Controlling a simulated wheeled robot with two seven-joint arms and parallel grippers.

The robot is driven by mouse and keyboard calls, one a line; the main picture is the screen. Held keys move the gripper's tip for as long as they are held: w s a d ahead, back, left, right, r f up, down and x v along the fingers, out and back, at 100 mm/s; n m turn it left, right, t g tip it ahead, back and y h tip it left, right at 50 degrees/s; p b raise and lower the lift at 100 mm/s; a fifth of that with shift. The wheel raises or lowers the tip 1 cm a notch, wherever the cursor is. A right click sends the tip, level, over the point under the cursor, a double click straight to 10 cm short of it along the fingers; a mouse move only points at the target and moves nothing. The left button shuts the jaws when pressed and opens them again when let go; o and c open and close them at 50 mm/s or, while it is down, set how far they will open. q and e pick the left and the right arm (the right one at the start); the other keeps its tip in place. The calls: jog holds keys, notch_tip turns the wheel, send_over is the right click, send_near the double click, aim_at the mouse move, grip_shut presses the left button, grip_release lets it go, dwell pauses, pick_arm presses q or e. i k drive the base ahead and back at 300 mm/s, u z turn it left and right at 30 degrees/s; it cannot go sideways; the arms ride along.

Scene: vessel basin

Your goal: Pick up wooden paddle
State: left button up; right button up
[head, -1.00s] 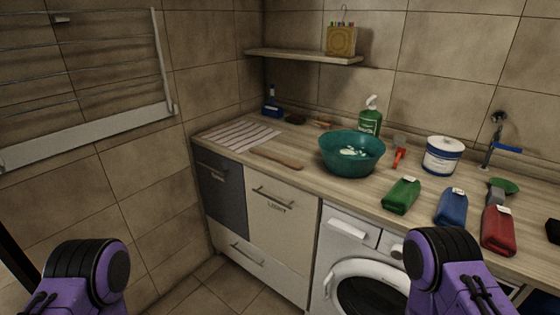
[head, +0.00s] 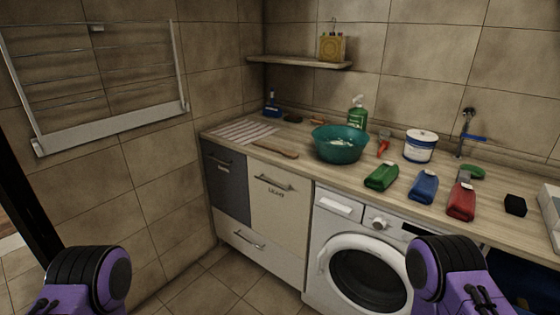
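The wooden paddle (head: 275,149) lies flat on the wooden countertop (head: 318,172), near its front edge. It is between the striped cloth (head: 240,132) on its left and the teal basin (head: 338,147) on its right. The basin holds something whitish. Both my purple and black arms show at the bottom of the head view, one at the left and one at the right, well short of the counter. Neither gripper's fingers are in view.
A white tub (head: 420,145) and green spray bottle (head: 357,112) stand behind. Below are cabinet drawers (head: 277,205) and a washing machine (head: 358,262). Floor shows in front.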

aim_at(286, 153)
jog(key=u, duration=0.75)
jog(key=i, duration=1.45)
jog(key=z, duration=0.2)
